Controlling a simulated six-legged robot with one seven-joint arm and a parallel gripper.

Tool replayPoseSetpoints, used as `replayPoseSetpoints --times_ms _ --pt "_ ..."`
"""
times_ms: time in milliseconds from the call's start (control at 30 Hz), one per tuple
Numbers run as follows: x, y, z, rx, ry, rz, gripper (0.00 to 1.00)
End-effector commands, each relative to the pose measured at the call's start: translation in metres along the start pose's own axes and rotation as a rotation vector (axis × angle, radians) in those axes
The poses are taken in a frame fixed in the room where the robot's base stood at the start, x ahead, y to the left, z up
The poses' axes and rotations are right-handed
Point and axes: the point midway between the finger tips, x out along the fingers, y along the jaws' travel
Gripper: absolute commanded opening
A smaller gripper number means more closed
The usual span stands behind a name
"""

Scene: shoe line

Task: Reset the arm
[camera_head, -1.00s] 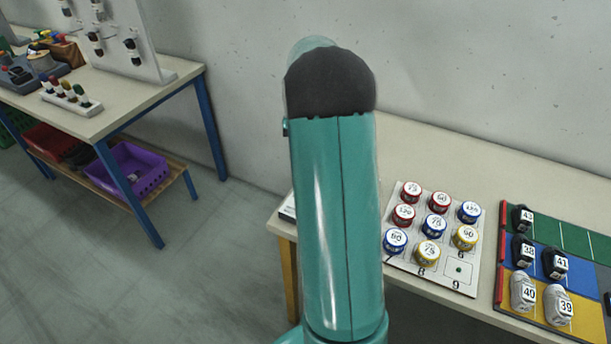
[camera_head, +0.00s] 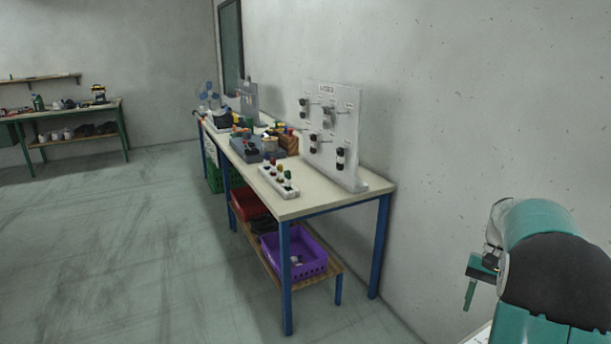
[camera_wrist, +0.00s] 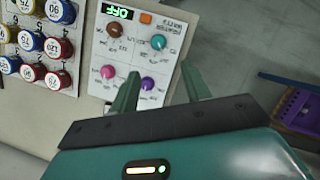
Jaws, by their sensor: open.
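My gripper (camera_wrist: 160,88) is open and empty in the wrist view, its two green fingers apart above a white control panel (camera_wrist: 139,52) with coloured knobs and a lit green display. I cannot tell how far the fingers are above the panel. In the head view my teal arm is at the lower right, with part of my gripper (camera_head: 475,283) showing beside it; one finger points down there.
A board with numbered round tins (camera_wrist: 60,48) lies left of the panel. A blue-legged table (camera_head: 320,203) with a tool board (camera_head: 345,125) stands against the wall, a purple crate (camera_head: 312,262) on its shelf. Floor on the left is clear.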

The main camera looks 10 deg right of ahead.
Motion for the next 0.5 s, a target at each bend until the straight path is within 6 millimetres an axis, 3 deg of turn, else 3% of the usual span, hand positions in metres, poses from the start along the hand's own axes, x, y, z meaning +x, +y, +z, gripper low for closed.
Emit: replayPoseSetpoints --times_ms 233,500 --pt "-0.026 -0.052 0.066 -0.135 0.159 0.016 0.47" --pt "-0.032 -0.098 0.154 -0.317 0.361 0.021 0.47"
